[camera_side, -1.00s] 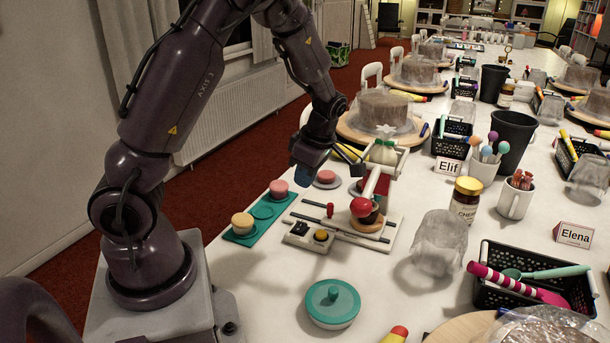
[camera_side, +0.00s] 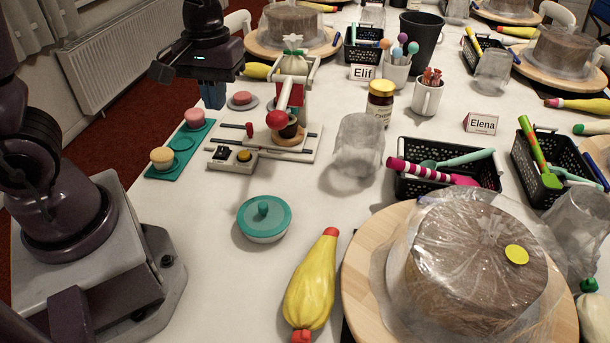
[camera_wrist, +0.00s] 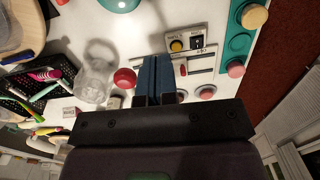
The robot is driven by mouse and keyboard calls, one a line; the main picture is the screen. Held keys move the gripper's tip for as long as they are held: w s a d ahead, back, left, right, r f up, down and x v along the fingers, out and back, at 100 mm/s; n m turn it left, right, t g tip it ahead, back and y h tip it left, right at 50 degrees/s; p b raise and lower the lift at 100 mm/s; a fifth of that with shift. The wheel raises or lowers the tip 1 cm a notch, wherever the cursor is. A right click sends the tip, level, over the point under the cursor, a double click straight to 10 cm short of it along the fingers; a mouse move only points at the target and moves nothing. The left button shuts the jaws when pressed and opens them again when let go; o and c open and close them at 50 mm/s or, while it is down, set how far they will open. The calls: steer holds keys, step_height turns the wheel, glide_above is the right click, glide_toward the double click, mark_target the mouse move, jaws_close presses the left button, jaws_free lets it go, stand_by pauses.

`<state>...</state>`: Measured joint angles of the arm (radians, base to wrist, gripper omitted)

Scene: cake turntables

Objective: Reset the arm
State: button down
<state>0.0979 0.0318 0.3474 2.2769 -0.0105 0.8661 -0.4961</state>
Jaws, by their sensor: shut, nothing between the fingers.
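My gripper (camera_side: 212,95) is at the top left of the side view, pointing down above the table. Its blue fingers are together with nothing between them; the wrist view shows them too (camera_wrist: 154,80). It hangs left of the small press-like device (camera_side: 287,118), which has a red knob and a white frame. The gripper appears apart from everything. In the wrist view, the device's red knob (camera_wrist: 124,78) is just left of the fingers.
A teal tray (camera_side: 184,150) with small cakes and a switch box (camera_side: 232,157) lie near the gripper. A teal-lidded bowl (camera_side: 264,219), a yellow piping bag (camera_side: 311,282) and a wrapped cake (camera_side: 465,262) stand nearer. A glass jar (camera_side: 358,146) and a black basket (camera_side: 445,170) are to the right.

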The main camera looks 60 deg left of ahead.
steer(key=s+d+r+m+t, duration=0.3)
steer(key=r+m, duration=0.1)
steer(key=r, duration=0.1)
steer(key=s+d+r+m+t, duration=0.3)
steer(key=r+m, duration=0.1)
steer(key=r, duration=0.2)
steer(key=shift+s+d+r+m, duration=0.2)
steer(key=shift+s+d+m, duration=0.1)
steer(key=shift+s, duration=0.05)
